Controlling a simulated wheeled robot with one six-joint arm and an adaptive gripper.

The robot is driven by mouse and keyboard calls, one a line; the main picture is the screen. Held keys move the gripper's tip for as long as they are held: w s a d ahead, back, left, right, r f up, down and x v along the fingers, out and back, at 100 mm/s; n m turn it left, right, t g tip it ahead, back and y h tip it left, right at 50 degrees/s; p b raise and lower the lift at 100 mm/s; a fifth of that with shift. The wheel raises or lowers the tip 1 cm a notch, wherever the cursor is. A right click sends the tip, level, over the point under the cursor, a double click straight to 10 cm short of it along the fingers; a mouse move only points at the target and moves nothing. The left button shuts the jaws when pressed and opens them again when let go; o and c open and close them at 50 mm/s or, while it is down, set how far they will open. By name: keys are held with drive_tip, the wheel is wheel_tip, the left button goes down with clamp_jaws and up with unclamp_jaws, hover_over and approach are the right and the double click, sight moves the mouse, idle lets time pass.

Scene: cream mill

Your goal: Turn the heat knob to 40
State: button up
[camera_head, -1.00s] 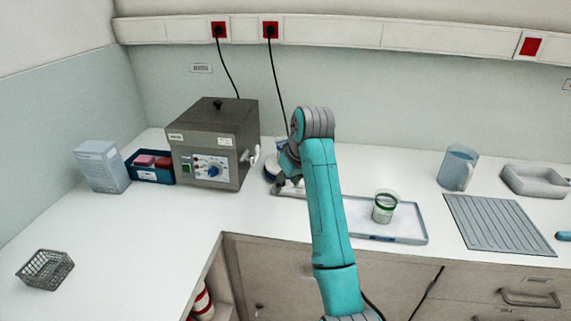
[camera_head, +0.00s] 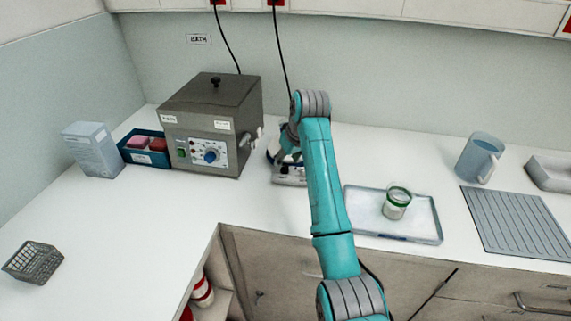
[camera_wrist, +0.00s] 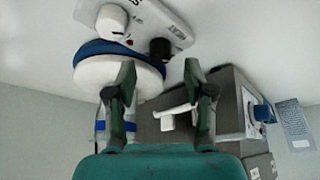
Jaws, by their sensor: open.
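A stirrer-like device (camera_head: 290,176) with a pale body stands behind my arm in the head view, mostly hidden. In the wrist view its pale front panel (camera_wrist: 160,14) carries a white knob (camera_wrist: 111,22) and a black knob (camera_wrist: 159,49).
A white box (camera_head: 95,150) and a blue bin (camera_head: 145,158) stand left of the bath. A tray (camera_head: 430,228) with a green-rimmed jar (camera_head: 397,205) lies right of my arm. A jug (camera_head: 478,160) stands farther right. The counter's left front is clear apart from a wire basket (camera_head: 35,262).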

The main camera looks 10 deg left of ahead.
sight(284, 166)
drive_tip(key=shift+x, duration=1.55)
clamp_jaws()
